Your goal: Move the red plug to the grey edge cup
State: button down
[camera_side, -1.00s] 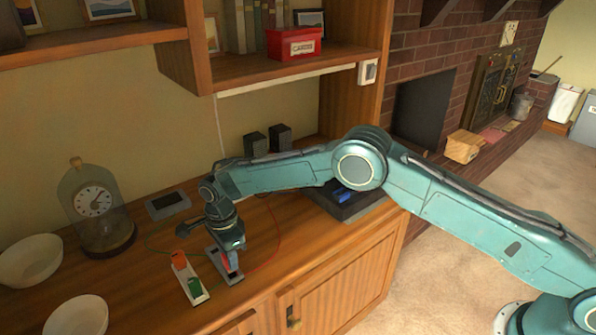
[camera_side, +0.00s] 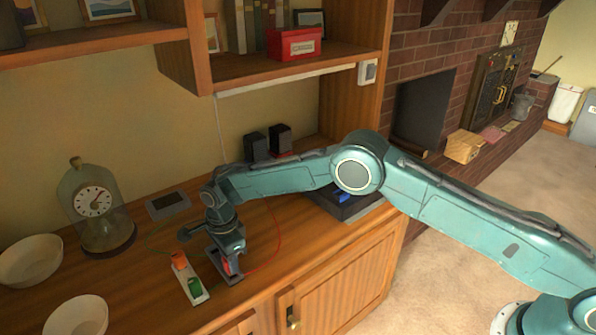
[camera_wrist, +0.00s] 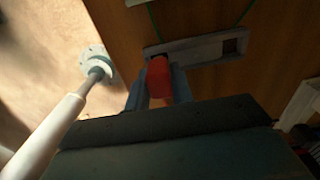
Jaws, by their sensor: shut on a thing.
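My gripper (camera_side: 229,264) is shut on the red plug (camera_wrist: 158,77), which shows between the two fingers in the wrist view; only a bit of red shows in the side view. The fingers point down at a grey holder (camera_wrist: 200,48), which also shows in the side view (camera_side: 214,259). The plug is over or at the left end of this holder in the wrist view, by its edge. A dark square opening (camera_wrist: 231,45) at the holder's other end looks empty. I cannot tell whether the plug's tip is inside a cup.
A white strip (camera_side: 199,297) with an orange plug (camera_side: 179,259) and a green plug (camera_side: 194,285) lies just left of the holder. Thin red and green wires lie on the wooden top. A glass-domed clock (camera_side: 97,205) and two bowls stand further left.

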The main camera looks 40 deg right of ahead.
jog(key=shift+f, duration=0.75)
jog(key=c, duration=1.1)
grip_release()
jog(key=shift+c, duration=0.2)
jog(key=shift+r, duration=0.1)
notch_tip(320, 180, up, 14)
